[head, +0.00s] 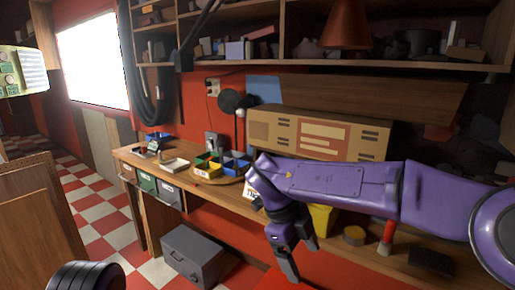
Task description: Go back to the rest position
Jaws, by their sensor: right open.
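My right arm is purple and reaches in from the right edge, across the front of the workbench (150,160). Its dark gripper (301,261) points down in front of the bench edge, with its two fingers apart. I see nothing between the fingers. My left gripper is not in view.
A round tray with coloured bins (222,166) sits left of my right arm. A grey metal box (195,255) is on the checkered floor (105,225). Shelves hang above the bench.

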